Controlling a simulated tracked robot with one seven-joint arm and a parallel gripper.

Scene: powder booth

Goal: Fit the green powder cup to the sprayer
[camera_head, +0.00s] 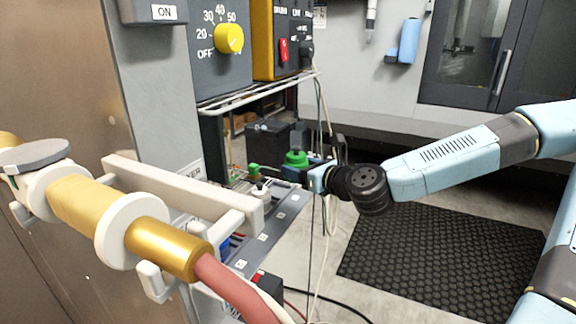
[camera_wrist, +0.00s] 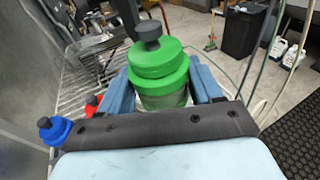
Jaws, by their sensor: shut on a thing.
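The green powder cup (camera_head: 296,158) is upright in my gripper (camera_head: 300,171), over the right side of the shelf in the head view. In the wrist view the cup (camera_wrist: 160,68) has a green ridged lid, a dark grey knob on top and a clear lower body. The blue fingers of my gripper (camera_wrist: 161,88) are shut on it from both sides. The sprayer (camera_head: 85,205), cream and gold with white rings and a pink hose, lies on a white bracket at the left, well apart from the cup. Its round grey part (camera_head: 36,156) faces up.
A blue cup (camera_wrist: 56,129) and a red item (camera_wrist: 93,100) show below in the wrist view. A small green item (camera_head: 254,169) stands on the labelled shelf (camera_head: 283,217). A control box (camera_head: 222,72) and wire rack (camera_head: 257,92) are above. Free floor with a black mat (camera_head: 440,255) is right.

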